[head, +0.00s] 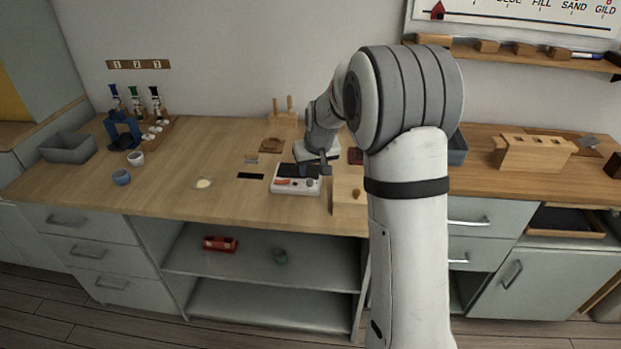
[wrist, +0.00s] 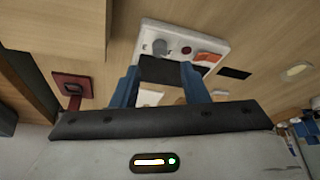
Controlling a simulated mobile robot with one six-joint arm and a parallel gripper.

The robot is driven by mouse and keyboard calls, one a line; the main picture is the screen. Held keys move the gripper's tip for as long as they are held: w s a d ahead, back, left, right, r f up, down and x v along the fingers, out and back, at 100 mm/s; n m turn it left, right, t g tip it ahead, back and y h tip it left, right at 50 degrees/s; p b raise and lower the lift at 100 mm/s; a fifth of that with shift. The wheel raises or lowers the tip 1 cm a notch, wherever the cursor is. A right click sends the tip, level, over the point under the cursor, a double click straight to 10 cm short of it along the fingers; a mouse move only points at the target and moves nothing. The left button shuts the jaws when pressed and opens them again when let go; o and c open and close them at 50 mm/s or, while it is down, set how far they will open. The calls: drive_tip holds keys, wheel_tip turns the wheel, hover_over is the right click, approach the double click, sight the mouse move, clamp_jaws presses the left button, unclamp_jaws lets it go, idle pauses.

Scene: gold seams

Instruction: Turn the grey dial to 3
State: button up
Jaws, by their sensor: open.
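The grey dial (wrist: 160,46) stands on a white control box (wrist: 222,45) in the wrist view, beside a dark red button and an orange-red switch. Its numbers and setting are too small to read. In the head view the white box (head: 281,188) sits on the wooden worktop, and the dial cannot be made out clearly. My gripper (wrist: 162,80) has its two blue fingers spread, with nothing held between them. It is above the box, and the dial appears just beyond the fingertips in the wrist view. In the head view my gripper (head: 324,165) is over the box's right side.
A wooden block (head: 346,205) with a brass knob stands right of the box. A dark red item (wrist: 70,87) lies nearby. A black strip (head: 250,176) and a small dish (head: 203,183) lie to the left. The worktop's left middle is mostly clear.

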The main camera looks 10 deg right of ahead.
sight(310, 180)
drive_tip(key=x, duration=0.6)
drive_tip(key=shift+c, duration=0.2)
clamp_jaws()
